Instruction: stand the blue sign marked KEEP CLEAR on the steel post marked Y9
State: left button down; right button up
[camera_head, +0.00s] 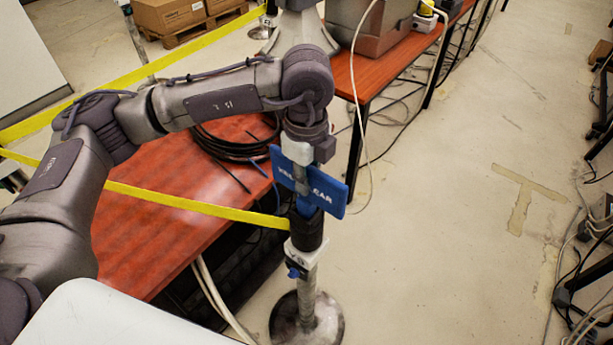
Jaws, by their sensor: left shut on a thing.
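My left gripper (301,187) points down and is shut on the middle of the sign. Below it a steel post (305,282) with a black upper part stands on a round metal base (322,322). The sign's blue lower end is right at the post's top; I cannot tell whether it is seated in it. My right gripper is not in view.
A yellow barrier tape (190,203) runs from the left to the post's black part. A red-brown table (150,235) with a coiled black cable (232,143) stands left of the post. The floor to the right is clear, with cables at the far right.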

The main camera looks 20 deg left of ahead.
pick_arm(q)
jog(key=shift+f+b, duration=0.45)
jog(key=shift+f, duration=0.15)
jog(key=c, duration=1.5)
grip_release()
jog(key=shift+o, duration=0.2)
jog(key=shift+r, duration=0.1)
jog(key=shift+r+p, duration=3.15)
jog(key=shift+r, duration=2.35)
jog(key=shift+f, duration=0.1)
